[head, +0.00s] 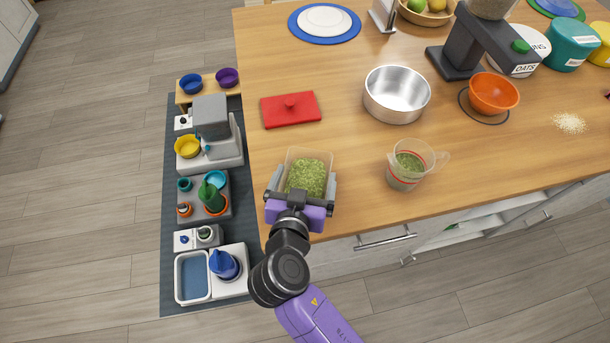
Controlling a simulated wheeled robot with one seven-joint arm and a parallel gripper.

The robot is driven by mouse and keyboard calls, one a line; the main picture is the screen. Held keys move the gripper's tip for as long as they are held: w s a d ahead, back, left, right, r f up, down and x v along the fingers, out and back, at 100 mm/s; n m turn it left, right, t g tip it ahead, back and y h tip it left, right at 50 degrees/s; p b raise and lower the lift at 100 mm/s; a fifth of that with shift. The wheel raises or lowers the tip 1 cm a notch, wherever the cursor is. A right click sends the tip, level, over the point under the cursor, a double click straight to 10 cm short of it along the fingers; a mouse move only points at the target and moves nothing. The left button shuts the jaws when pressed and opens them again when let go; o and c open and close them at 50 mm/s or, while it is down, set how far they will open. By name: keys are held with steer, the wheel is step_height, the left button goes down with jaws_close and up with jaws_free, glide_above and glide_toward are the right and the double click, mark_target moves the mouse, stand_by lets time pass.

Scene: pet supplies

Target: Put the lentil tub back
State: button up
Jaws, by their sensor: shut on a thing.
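The lentil tub (306,172) is a clear, open-topped container filled with green lentils. It is at the left front of the wooden counter, near the front edge. My gripper (302,187) is shut on the tub, with one finger on its left side and one on its right. The tub looks upright. I cannot tell whether its base touches the counter. A clear measuring jug (409,164) with green contents stands to the right.
A steel bowl (397,93), an orange bowl (494,93) and a dark dispenser (478,45) stand farther back and right. Labelled tubs (570,45) sit at the back right. The counter's middle is mostly clear.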

steer(key=shift+f, duration=0.15)
steer(key=o, duration=1.2)
steer(key=shift+c, duration=0.2)
steer(key=shift+r, duration=0.25)
steer(key=b+v, duration=0.2)
steer(key=v, duration=1)
steer(key=shift+f, duration=0.1)
